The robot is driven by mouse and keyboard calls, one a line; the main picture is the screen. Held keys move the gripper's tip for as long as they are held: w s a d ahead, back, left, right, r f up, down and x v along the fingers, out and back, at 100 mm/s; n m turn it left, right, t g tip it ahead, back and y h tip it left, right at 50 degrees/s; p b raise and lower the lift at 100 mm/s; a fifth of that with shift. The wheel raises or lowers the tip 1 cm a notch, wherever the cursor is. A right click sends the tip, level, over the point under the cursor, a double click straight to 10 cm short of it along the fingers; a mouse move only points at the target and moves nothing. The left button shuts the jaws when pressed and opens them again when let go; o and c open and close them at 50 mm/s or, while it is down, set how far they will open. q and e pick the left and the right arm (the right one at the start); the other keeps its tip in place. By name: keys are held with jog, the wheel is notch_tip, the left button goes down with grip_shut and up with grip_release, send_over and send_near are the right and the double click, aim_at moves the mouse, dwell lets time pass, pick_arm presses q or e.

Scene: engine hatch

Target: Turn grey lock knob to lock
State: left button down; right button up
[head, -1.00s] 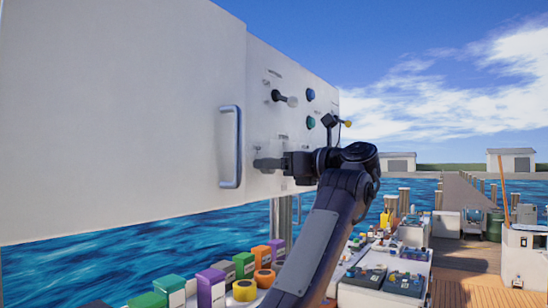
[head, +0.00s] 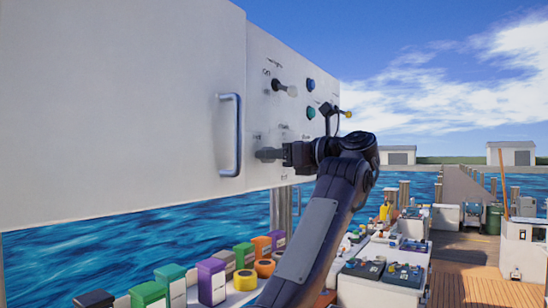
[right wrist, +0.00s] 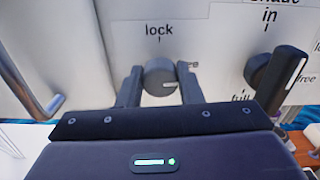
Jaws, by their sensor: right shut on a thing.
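The grey lock knob (right wrist: 160,76) is on the white panel under the word "lock" in the right wrist view. My left gripper is in neither view.
A metal handle (head: 229,135) stands out left of the knob. Right of the knob is a black knob (right wrist: 280,76) marked "in", "free" and "full". A switch (head: 284,87) and buttons sit above. Boxes and tape rolls (head: 264,268) lie on a table below.

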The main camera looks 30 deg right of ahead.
jog(key=shift+a+f+n+b, duration=0.15)
jog(key=shift+n+b, duration=2.5)
jog(key=shift+n, duration=1.65)
jog(key=shift+f+n+b, duration=0.1)
jog(key=shift+n+b, duration=2.55)
jog(key=shift+n, duration=1.65)
jog(key=o, duration=1)
jog(key=shift+s, duration=0.1)
jog(key=b+v, duration=0.3)
jog(key=v, duration=0.4)
jog(key=shift+s, duration=0.4)
